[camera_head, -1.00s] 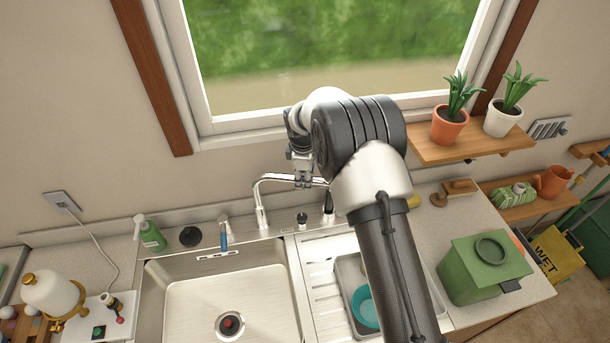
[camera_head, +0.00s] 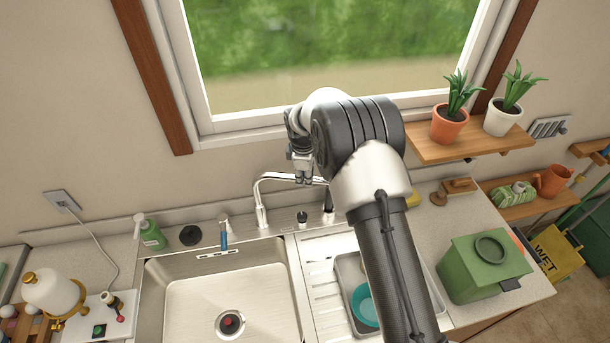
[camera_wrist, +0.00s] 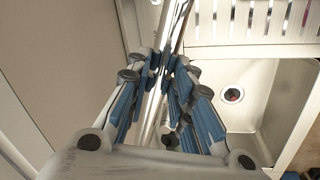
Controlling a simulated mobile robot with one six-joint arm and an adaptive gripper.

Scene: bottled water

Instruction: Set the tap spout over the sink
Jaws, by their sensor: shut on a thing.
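The chrome tap spout (camera_head: 262,198) is a bent tube behind the sink, running from a downward leg at the left towards my arm at the right. My arm hides part of its right side. My gripper (camera_head: 303,180) is shut on the upper, level stretch of the spout. In the wrist view the blue-padded fingers of my gripper (camera_wrist: 168,75) sit on both sides of the shiny spout (camera_wrist: 153,110). The steel sink (camera_head: 190,297) lies in front and to the left, with a dark round drain. In the wrist view the sink (camera_wrist: 262,78) is at the right.
A ribbed drainboard (camera_head: 322,290) and a grey tub with a teal bowl (camera_head: 364,306) are right of the sink. A green bottle (camera_head: 151,236) and a blue-handled brush (camera_head: 224,238) stand behind the sink. A window (camera_head: 320,60) and a plant shelf (camera_head: 470,146) are above.

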